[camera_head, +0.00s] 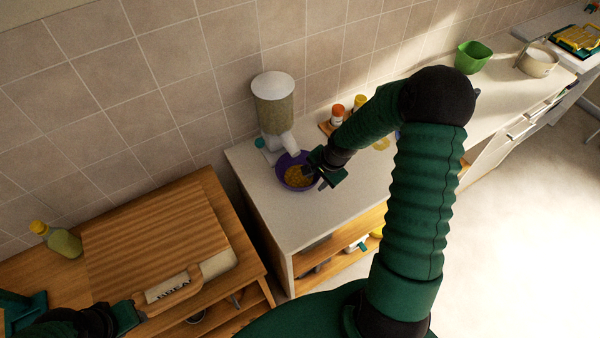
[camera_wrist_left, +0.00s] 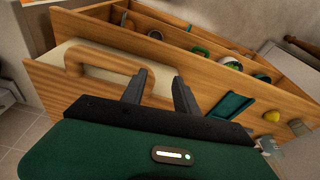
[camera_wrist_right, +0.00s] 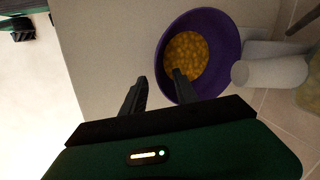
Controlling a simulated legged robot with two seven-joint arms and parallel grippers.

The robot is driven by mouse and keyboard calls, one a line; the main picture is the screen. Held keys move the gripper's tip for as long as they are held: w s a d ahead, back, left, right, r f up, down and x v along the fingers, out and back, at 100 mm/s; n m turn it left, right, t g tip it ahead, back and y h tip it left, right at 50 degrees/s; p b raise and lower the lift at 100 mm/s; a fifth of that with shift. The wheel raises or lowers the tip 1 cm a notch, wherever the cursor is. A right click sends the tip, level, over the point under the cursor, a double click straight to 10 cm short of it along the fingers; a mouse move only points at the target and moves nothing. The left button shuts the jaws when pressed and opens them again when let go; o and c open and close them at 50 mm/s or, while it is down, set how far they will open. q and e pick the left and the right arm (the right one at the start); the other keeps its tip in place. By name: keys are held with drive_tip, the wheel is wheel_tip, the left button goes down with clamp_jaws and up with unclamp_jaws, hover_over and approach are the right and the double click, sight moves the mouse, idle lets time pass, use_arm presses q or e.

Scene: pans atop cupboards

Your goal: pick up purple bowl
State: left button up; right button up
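The purple bowl (camera_head: 281,164) stands upright on the white counter under the spout of a dispenser. It holds yellow pieces, which also show in the bowl in the right wrist view (camera_wrist_right: 229,42). My right gripper (camera_head: 325,176) is at the bowl's right side. In the right wrist view its fingers (camera_wrist_right: 158,88) are apart, one overlapping the inside of the bowl and the other outside, with the near rim between them. Contact with the rim cannot be told. My left gripper (camera_wrist_left: 160,85) is open and empty near the wooden handle of a bread box.
The dispenser (camera_head: 274,105) stands close behind the bowl. Spice jars (camera_head: 338,113) sit behind my right arm. A green bowl (camera_head: 472,56) and a pot (camera_head: 538,61) are farther right. The bread box (camera_head: 155,235) and a bottle (camera_head: 60,240) are on the left cupboard.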

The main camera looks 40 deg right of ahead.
drive_tip(key=shift+a+x, duration=0.2)
drive_tip(key=shift+x, duration=0.8)
drive_tip(key=shift+w+a, duration=0.1)
drive_tip(key=shift+a, duration=0.15)
drive_tip(key=c, duration=0.7)
drive_tip(key=shift+d, duration=0.25)
clamp_jaws()
drive_tip(key=shift+a+r, duration=0.1)
drive_tip(key=shift+a, duration=0.05)
